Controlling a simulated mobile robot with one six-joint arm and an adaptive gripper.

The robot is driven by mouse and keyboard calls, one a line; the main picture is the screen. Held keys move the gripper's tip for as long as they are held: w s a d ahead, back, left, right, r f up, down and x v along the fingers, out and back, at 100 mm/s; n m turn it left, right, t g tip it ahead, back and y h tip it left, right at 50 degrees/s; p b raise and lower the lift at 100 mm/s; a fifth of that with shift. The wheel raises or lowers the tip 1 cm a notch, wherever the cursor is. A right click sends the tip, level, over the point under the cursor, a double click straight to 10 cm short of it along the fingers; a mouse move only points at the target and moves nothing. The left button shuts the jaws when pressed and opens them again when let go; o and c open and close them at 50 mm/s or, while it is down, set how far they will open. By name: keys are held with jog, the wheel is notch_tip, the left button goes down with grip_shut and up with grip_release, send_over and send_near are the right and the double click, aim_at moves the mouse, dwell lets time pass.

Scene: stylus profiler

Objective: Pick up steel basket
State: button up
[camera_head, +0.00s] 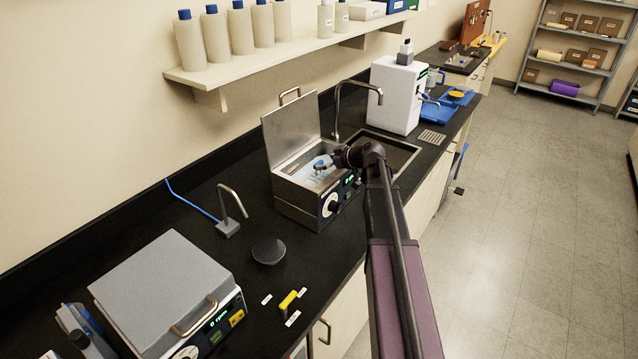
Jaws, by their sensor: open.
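The ultrasonic-type bath (297,203) stands on the black counter in the camera_head view, with its lid (291,132) raised. Its inside looks pale and bluish. I cannot clearly make out the steel basket; my gripper and wrist cover part of the bath opening. My gripper (320,166) is open, over or just inside the right part of the opening. Whether it touches anything there is too small to tell.
A sink with a tall faucet (338,108) lies behind the bath. A white instrument (397,95) stands farther back. A grey-lidded device (165,285) stands in front, with a dark round disc (268,250) and a yellow item (288,300) nearby. A shelf of bottles hangs above.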

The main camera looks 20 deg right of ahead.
aim_at(320, 163)
jog(key=shift+b+x, duration=0.7)
jog(key=shift+x, duration=1.2)
jog(key=shift+s, duration=0.1)
jog(key=c, duration=1.3)
